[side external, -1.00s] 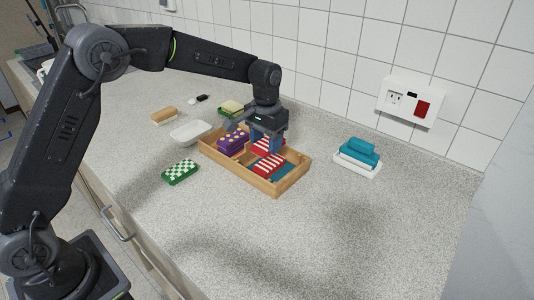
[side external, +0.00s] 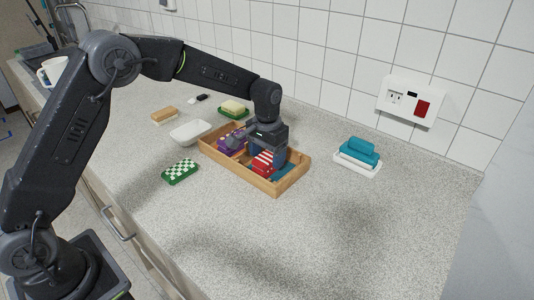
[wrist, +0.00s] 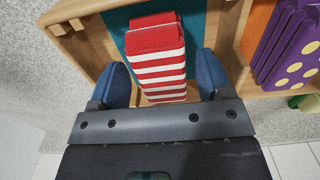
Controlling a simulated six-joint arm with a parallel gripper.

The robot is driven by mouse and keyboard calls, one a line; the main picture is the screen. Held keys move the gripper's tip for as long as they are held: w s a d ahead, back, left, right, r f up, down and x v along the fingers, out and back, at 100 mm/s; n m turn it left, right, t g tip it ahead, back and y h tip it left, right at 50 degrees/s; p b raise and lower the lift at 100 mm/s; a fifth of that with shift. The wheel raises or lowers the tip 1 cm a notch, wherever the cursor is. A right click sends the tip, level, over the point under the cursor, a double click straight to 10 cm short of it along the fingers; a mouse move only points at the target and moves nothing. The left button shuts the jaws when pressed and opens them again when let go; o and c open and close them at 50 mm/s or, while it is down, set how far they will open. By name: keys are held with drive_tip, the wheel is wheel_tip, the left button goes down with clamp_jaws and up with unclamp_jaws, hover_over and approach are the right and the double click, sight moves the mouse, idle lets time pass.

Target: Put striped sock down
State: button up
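The red-and-white striped sock (side external: 264,160) is folded and sits in the teal-lined right part of the wooden tray (side external: 231,174). In the wrist view, the sock (wrist: 157,68) lies between the two blue fingers of my gripper (wrist: 162,82). A gap shows between the sock and the right finger; the left finger is very near its edge. My gripper looks open, low over the tray. I cannot tell whether a second striped piece lies under or behind this one.
Purple dotted socks (side external: 229,142) lie in the tray's left part. Around it stand a white dish (side external: 190,132), a green checkered item (side external: 180,172), a yellow-topped green dish (side external: 233,109) and teal cloths (side external: 359,150) on a white tray.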

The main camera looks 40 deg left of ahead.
sight(267, 156)
drive_tip(key=shift+o, duration=0.2)
drive_tip(key=s+r+t, duration=0.1)
drive_tip(key=s+r, duration=0.2)
drive_tip(key=r, duration=0.6)
drive_tip(key=s+r, duration=0.3)
drive_tip(key=r, duration=0.5)
drive_tip(key=s+a+t, duration=0.1)
drive_tip(key=s+t, duration=0.1)
drive_tip(key=s, duration=1)
drive_tip(key=s+a+f+t, duration=0.1)
drive_tip(key=s+t, duration=0.1)
drive_tip(key=s, duration=1)
drive_tip(key=shift+s+a+t, duration=0.3)
drive_tip(key=shift+s+a, duration=0.05)
